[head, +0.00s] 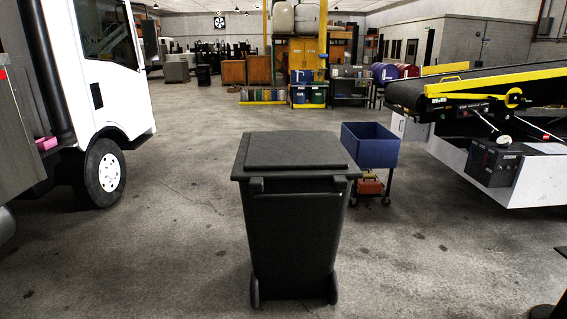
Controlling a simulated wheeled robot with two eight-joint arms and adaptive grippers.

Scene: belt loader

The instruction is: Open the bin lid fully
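A dark grey wheeled bin (292,245) stands upright on the floor in the middle of the head view. Its flat lid (297,151) lies shut on top. A handle bar (298,195) runs along the near side under the lid's edge, and two wheels show at the bottom near side. Neither of my grippers can be seen in this view. The inside of the bin is hidden by the lid.
A white truck (115,75) stands at the left. A blue cart (370,146) with a red toolbox (370,184) stands right behind the bin. A belt loader (490,92) fills the right. The concrete floor around the bin is clear.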

